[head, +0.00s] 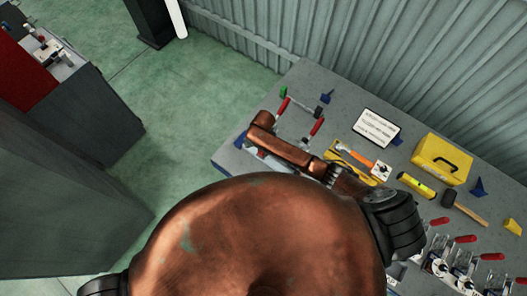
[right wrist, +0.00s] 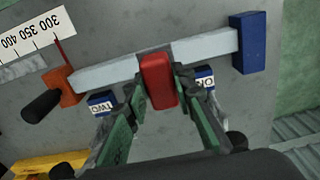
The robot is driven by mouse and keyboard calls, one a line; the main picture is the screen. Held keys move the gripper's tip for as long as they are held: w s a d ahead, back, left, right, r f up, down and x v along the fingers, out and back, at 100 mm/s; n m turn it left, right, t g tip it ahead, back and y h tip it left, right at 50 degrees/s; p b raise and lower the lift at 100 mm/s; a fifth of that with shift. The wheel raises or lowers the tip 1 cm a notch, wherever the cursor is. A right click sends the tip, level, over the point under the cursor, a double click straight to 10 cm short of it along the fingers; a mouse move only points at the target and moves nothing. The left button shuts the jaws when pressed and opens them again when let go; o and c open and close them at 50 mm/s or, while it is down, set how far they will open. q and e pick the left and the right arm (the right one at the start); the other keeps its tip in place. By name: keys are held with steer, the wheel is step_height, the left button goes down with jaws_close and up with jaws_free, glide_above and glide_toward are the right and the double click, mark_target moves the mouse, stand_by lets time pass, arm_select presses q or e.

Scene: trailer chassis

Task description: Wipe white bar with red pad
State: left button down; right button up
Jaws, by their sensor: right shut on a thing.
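In the right wrist view, my right gripper (right wrist: 161,72) is shut on the red pad (right wrist: 158,88). The white bar (right wrist: 105,73) runs across the upper middle of that view. The pad overlaps the bar near its middle and appears to lie against it; the exact contact is hard to tell. A blue block (right wrist: 248,44) is at the bar's right end. An orange block (right wrist: 62,84) with a black handle (right wrist: 41,106) is at its left end. In the head view, my right arm reaches over the grey table, and its gripper tips are hidden. My left gripper is not in view.
Small blue labelled blocks (right wrist: 102,100) sit below the bar on both sides of my fingers. A white ruler (right wrist: 40,34) is at the upper left. On the table (head: 320,87) are a white sign (head: 377,128), a yellow toolbox (head: 441,158), a hammer (head: 465,207) and red-handled clamps (head: 466,239).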

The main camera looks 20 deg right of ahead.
steer(key=shift+r, duration=0.8)
steer(key=shift+r, duration=0.1)
steer(key=shift+r, duration=1.4)
